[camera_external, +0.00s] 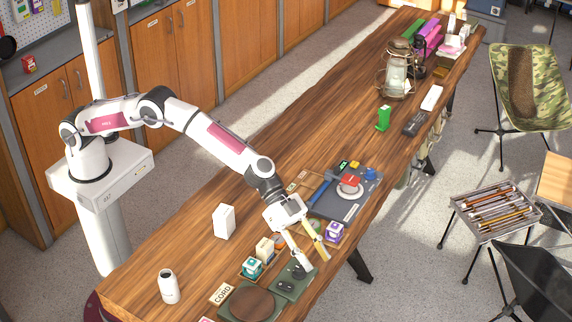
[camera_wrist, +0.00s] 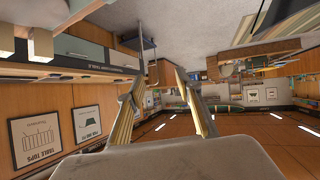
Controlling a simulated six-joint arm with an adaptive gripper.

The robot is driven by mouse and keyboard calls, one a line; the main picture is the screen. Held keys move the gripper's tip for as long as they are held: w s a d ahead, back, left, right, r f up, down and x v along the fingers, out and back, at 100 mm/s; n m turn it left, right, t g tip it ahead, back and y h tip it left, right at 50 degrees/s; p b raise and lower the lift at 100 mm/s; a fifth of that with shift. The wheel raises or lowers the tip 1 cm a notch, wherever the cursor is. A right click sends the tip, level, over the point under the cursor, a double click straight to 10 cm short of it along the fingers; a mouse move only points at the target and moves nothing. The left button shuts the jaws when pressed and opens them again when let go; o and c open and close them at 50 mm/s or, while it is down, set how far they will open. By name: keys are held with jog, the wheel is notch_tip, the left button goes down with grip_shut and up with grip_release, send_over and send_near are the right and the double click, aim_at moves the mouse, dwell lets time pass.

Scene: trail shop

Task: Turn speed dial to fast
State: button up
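My gripper (camera_external: 317,263) is open, its two fingers apart above the table's front edge. A green box with dark round parts on top (camera_external: 291,283) is close to the left fingertip in the external view; contact cannot be told. A grey-blue panel (camera_external: 328,208) lies further back on the table and carries a round red-topped part on a pale disc (camera_external: 350,184). I cannot tell which part is the speed dial, and no fast mark is readable. The open fingers also show in the wrist view (camera_wrist: 160,82), with nothing between them; no dial shows there.
The wooden table (camera_external: 290,165) holds a white box (camera_external: 224,221), a white cylinder (camera_external: 168,286), a green base with a brown disc (camera_external: 252,303), and a purple-and-white box (camera_external: 334,231) beside the gripper. The table's middle is mostly clear.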

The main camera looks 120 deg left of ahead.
jog(key=s+d+r+n+g+y, duration=0.1)
jog(key=s+d+r+n+y, duration=0.2)
jog(key=s+n+y, duration=0.9)
jog(key=y, duration=0.1)
send_near(294, 274)
jog(key=shift+w+a+r+m, duration=0.3)
jog(key=shift+w+a+r, duration=0.35)
jog(key=shift+w, duration=0.1)
jog(key=shift+w+a, duration=0.1)
jog(key=shift+x, duration=3.8)
